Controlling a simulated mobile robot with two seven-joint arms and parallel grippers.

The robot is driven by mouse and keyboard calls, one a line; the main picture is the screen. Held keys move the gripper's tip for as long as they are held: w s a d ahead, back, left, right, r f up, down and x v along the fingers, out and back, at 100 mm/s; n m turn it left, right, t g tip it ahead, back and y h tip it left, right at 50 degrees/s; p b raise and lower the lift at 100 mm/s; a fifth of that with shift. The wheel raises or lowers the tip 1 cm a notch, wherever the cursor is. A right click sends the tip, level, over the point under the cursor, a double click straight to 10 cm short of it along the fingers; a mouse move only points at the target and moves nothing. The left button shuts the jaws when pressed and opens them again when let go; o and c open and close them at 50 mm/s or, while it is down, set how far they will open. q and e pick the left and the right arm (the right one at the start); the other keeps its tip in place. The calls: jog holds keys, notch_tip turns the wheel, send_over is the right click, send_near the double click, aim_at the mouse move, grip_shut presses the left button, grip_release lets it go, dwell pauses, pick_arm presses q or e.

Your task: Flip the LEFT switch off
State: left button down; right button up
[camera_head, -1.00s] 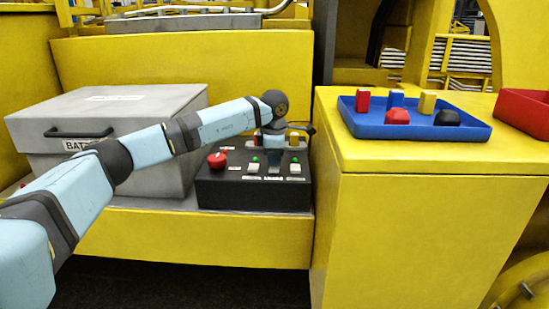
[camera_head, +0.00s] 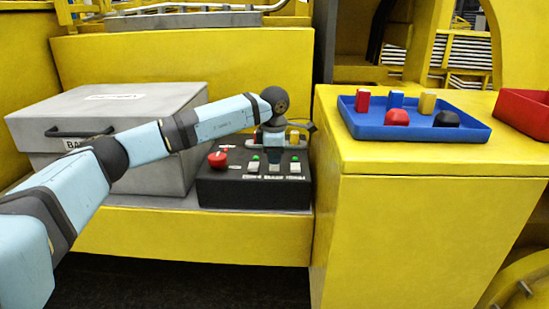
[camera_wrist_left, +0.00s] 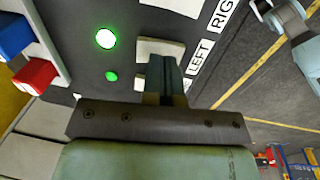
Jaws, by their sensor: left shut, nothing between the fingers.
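The black control box (camera_head: 225,190) has a row of pale switches with labels in front. In the left wrist view the LEFT label (camera_wrist_left: 201,56) sits beside a white switch (camera_wrist_left: 148,48), the middle one of the row. My left gripper (camera_head: 274,166) points down at this middle switch and hides most of it in the head view. In the left wrist view its shut fingers (camera_wrist_left: 165,72) overlap the switch; contact cannot be told. A bright green light (camera_wrist_left: 105,38) shows near that switch. My right gripper is not in view.
A red knob (camera_head: 218,159) stands left on the box. Neighbouring switches (camera_head: 253,168) (camera_head: 295,169) flank the gripper closely. A grey battery box (camera_head: 110,115) is to the left. A blue tray (camera_head: 415,131) with several coloured pieces and a red bin (camera_head: 524,112) are on the right.

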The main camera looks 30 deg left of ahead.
aim_at(274, 168)
pick_arm(q)
notch_tip(274, 168, up, 3)
jog(key=shift+f+p, duration=0.1)
jog(key=shift+p, duration=0.5)
notch_tip(274, 168, up, 10)
jog(key=s+b, duration=0.1)
jog(key=shift+s+d, duration=0.2)
jog(key=shift+d, duration=0.25)
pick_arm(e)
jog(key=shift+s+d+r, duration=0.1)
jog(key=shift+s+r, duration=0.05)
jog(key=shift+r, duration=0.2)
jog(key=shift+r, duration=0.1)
pick_arm(q)
jog(key=shift+w+a+p, duration=0.35)
jog(key=shift+w+p, duration=0.25)
jog(key=shift+w, duration=0.05)
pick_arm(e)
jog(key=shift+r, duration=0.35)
pick_arm(q)
jog(key=shift+s, duration=0.1)
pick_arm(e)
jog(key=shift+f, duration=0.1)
